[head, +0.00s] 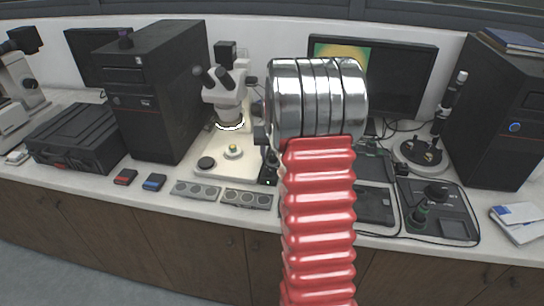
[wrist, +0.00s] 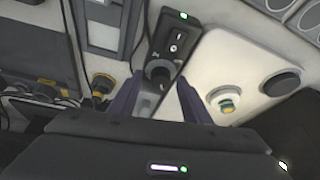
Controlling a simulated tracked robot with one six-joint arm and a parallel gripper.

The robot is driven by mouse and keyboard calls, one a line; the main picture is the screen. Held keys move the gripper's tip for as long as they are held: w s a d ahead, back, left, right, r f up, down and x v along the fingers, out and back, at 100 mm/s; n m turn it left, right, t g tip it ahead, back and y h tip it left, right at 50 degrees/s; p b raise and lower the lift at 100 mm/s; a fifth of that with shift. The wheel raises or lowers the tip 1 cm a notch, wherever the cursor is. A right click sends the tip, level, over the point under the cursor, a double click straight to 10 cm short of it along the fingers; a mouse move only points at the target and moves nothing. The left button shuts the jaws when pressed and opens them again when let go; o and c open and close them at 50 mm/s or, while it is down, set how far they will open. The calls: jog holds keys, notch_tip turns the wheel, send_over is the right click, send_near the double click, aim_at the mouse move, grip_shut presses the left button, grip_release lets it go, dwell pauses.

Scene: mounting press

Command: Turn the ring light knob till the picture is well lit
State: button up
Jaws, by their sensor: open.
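The ring light knob (wrist: 158,71) is a dark round knob on a black control box (wrist: 178,38) with a lit green lamp, in the wrist view. My gripper (wrist: 159,82) is open, with one purple finger on each side of the knob's near end; I cannot tell whether they touch it. In the head view my arm hides the gripper and most of the box. The ring light (head: 230,125) glows white under the microscope (head: 228,88). The monitor (head: 398,75) shows a yellow and green picture at its upper left, partly hidden by my arm.
The pale microscope base (head: 217,172) carries a small sample (head: 232,151) and a black disc (head: 206,163), just right of my fingers in the wrist view. Grey trays (head: 247,198) lie in front. A black computer tower (head: 160,90) stands left, another (head: 495,110) right.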

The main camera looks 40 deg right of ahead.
jog(key=shift+r, duration=0.15)
jog(key=v, duration=1.3)
jog(key=shift+r, duration=0.2)
jog(key=shift+s, duration=0.1)
dwell(0.8)
jog(key=s+a+r+n+y, duration=0.1)
jog(key=s+a+n, duration=0.1)
jog(key=s+a, duration=0.4)
jog(key=s+a+r+n+t+y, duration=0.1)
jog(key=s+a+n, duration=0.2)
jog(key=a, duration=1.4)
jog(key=s+a+r+n+t, duration=0.1)
jog(key=s+a+n, duration=0.2)
jog(key=s+a, duration=0.8)
jog(key=shift+s+a+y, duration=0.15)
jog(key=shift+a+y, duration=0.15)
jog(key=shift+y, duration=0.1)
